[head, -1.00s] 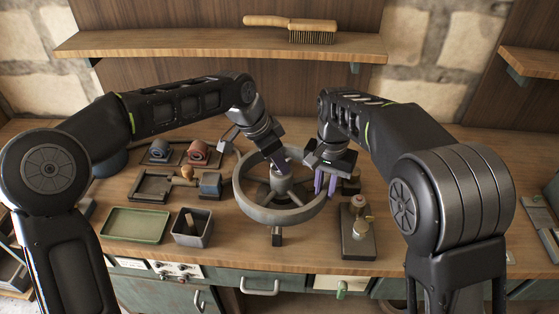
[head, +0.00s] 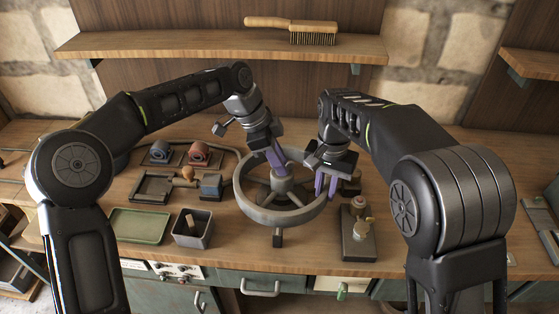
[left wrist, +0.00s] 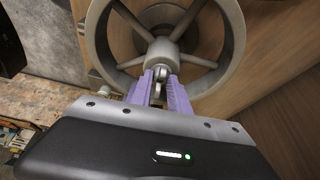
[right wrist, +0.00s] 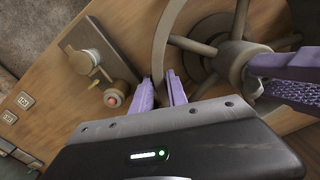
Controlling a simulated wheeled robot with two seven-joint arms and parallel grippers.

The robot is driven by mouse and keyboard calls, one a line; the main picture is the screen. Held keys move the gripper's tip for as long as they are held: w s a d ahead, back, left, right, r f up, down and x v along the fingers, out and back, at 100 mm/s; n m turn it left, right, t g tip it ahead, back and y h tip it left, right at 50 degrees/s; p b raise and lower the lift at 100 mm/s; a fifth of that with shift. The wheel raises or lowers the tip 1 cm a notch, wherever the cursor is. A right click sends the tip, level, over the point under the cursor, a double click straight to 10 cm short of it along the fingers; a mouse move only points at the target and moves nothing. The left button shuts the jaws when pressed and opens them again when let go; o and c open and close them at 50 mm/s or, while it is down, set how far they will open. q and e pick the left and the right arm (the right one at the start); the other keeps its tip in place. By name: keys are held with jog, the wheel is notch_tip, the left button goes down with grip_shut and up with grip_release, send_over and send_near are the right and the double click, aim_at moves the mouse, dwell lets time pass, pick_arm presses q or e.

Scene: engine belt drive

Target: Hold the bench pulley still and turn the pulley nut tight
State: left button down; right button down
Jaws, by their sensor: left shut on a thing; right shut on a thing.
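The bench pulley (head: 255,209) is a large grey spoked wheel lying flat in the middle of the bench; it also shows in the left wrist view (left wrist: 236,40) and the right wrist view (right wrist: 160,45). The pulley nut (left wrist: 160,72) is at the hub, partly hidden between fingers. My left gripper (head: 281,170) is shut on the nut, its purple fingers (left wrist: 158,88) on either side of it. My right gripper (head: 326,190) is shut on the pulley's rim at the right side, with its purple fingers (right wrist: 160,90) straddling the rim.
A block with a small valve-like fitting and red button (head: 357,230) stands right of the pulley. A green tray (head: 139,226), a grey bin (head: 193,230) and several small parts lie to the left. A brush (head: 300,28) rests on the shelf above.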

jog(key=shift+s, duration=0.1)
pick_arm(q)
jog(key=c, duration=1.3)
grip_release()
pick_arm(e)
jog(key=c, duration=1.2)
grip_release()
jog(key=shift+c, duration=0.2)
pick_arm(q)
jog(key=v, duration=0.7)
jog(key=shift+a+r, duration=0.15)
jog(key=shift+r, duration=0.1)
pick_arm(e)
notch_tip(320, 180, up, 7)
jog(key=p, duration=0.6)
pick_arm(q)
notch_tip(320, 180, up, 6)
